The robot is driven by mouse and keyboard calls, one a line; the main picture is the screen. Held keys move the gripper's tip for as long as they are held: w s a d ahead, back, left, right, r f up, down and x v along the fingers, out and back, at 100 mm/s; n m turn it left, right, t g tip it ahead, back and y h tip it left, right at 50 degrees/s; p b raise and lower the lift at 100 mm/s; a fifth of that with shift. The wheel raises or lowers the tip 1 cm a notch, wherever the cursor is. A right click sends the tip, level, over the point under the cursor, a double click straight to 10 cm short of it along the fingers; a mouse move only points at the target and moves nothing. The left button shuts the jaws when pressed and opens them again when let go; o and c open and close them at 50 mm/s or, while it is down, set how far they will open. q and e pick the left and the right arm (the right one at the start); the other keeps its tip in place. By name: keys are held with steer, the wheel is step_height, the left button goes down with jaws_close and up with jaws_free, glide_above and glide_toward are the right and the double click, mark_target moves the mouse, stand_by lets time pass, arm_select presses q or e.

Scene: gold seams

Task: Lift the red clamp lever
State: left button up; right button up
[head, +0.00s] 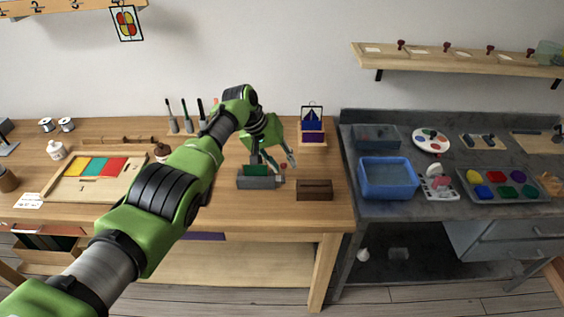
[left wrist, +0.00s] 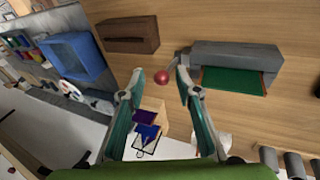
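The red clamp lever shows in the left wrist view as a red ball knob (left wrist: 161,77) on a short grey arm. The arm joins the end of a grey clamp (left wrist: 235,55), which holds a green piece (left wrist: 233,80). In the head view the grey clamp (head: 256,183) lies on the wooden bench under my left gripper (head: 281,163). In the left wrist view my left gripper (left wrist: 160,84) is open, its fingertips on either side of the red knob with gaps visible. Whether the knob is at fingertip depth is hard to tell. My right gripper is in neither view.
A brown wooden block (head: 314,190) sits right of the clamp. A small stand with blue and purple pieces (head: 312,132) is behind it. Several upright tools (head: 187,120) stand at the back. A blue bin (head: 388,178) is on the grey counter at the right.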

arm_select(q)
steer(key=shift+a+r, duration=0.1)
steer(key=shift+a+r, duration=0.15)
steer(key=shift+r, duration=0.25)
steer(key=v, duration=1.1)
